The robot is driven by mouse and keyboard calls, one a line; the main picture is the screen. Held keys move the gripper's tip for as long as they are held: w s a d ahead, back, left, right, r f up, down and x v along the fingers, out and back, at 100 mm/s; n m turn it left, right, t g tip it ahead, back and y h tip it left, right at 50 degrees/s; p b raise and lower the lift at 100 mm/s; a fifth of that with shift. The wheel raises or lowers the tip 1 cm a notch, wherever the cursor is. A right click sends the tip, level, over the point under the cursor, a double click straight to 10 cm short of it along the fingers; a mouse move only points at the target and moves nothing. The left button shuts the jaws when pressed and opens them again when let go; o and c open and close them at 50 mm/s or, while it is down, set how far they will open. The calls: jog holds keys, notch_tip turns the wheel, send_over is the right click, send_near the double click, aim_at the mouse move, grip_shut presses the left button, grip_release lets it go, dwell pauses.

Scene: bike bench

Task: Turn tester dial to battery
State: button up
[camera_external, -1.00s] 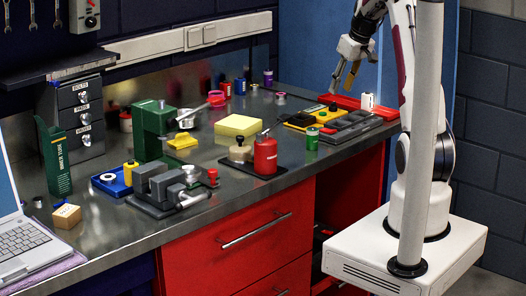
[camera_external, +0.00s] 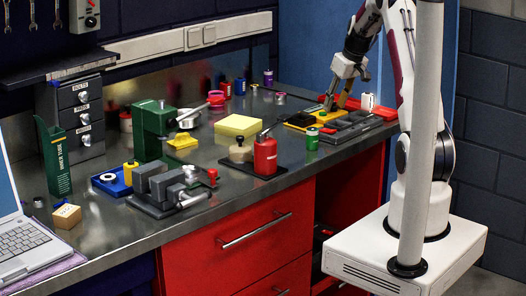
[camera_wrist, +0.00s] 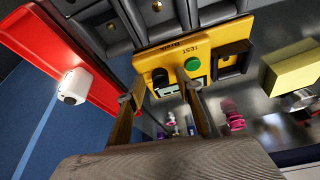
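The yellow tester (camera_external: 303,119) sits at the right end of the bench, partly behind my gripper (camera_external: 338,104). In the wrist view, the yellow tester (camera_wrist: 207,36) shows upside-down lettering, a green button (camera_wrist: 193,64), a small display and a dark knob (camera_wrist: 160,77) that looks like the dial. My gripper (camera_wrist: 154,86) is open, with its two fingers apart. The dark knob appears between the fingertips. I cannot tell whether either finger touches it, and the dial's setting is not readable.
A white cylinder (camera_external: 368,101) stands to the right.

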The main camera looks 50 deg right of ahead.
grip_shut()
jog(key=shift+a+m+h, duration=0.1)
jog(key=shift+m+h, duration=0.2)
jog(key=shift+m, duration=0.3)
jog(key=shift+w+a+m+h, duration=0.1)
jog(key=shift+m+h, duration=0.3)
jog(key=shift+m, duration=0.9)
jog(key=shift+w+a+m+g+h, duration=0.1)
jog(key=shift+m+g+h, duration=0.35)
jog(key=shift+m, duration=0.85)
jog(key=shift+m+h, duration=0.25)
jog(key=shift+m, duration=0.35)
grip_release()
jog(key=shift+r, duration=0.2)
